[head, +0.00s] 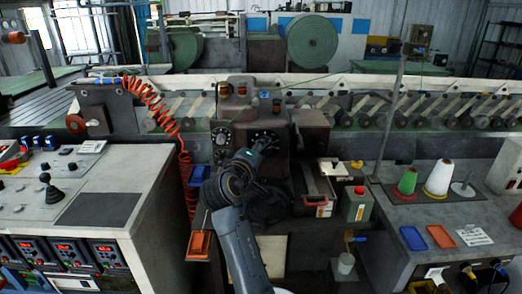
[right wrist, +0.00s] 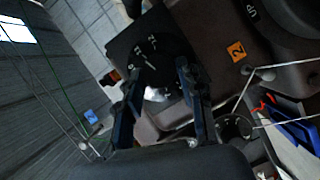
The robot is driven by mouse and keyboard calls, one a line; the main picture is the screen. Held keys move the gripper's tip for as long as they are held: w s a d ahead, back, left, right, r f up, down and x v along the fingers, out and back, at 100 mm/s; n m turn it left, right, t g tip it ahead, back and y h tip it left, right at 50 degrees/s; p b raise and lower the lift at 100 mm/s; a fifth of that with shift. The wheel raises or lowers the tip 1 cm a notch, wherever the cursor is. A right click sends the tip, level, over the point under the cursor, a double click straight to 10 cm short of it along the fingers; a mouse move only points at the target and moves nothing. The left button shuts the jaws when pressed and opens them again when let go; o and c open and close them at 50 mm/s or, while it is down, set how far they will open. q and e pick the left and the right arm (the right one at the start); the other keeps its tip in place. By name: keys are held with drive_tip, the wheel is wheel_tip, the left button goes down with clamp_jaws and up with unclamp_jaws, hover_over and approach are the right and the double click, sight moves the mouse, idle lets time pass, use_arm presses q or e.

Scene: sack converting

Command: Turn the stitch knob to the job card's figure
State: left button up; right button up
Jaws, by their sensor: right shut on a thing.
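The stitch dial (right wrist: 152,42) is a dark plate with white figures on the brown sewing head; in the head view the dial (head: 265,135) sits just beyond my right gripper. My right gripper (head: 262,146) reaches up to it from below. In the right wrist view its two fingers (right wrist: 162,76) straddle the lower part of the dial and are shut on the knob, which they mostly hide. The figures are too small and tilted to read surely. A small white card (head: 472,235) lies on the right bench; its print is unreadable. My left gripper is not in view.
A second dial (head: 222,137) is left of the stitch dial; an orange label "2" (right wrist: 236,51) is near it in the wrist view. A red coiled hose (head: 158,107) hangs left.

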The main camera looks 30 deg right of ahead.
drive_tip(key=o, duration=1.2)
drive_tip(key=r, duration=0.5)
drive_tip(key=w+r, duration=0.1)
drive_tip(key=r, duration=0.1)
drive_tip(key=shift+r, duration=0.3)
drive_tip(key=shift+s+r, duration=0.2)
drive_tip(key=shift+r, duration=0.4)
drive_tip(key=shift+s+r, duration=0.2)
drive_tip(key=shift+r, duration=0.35)
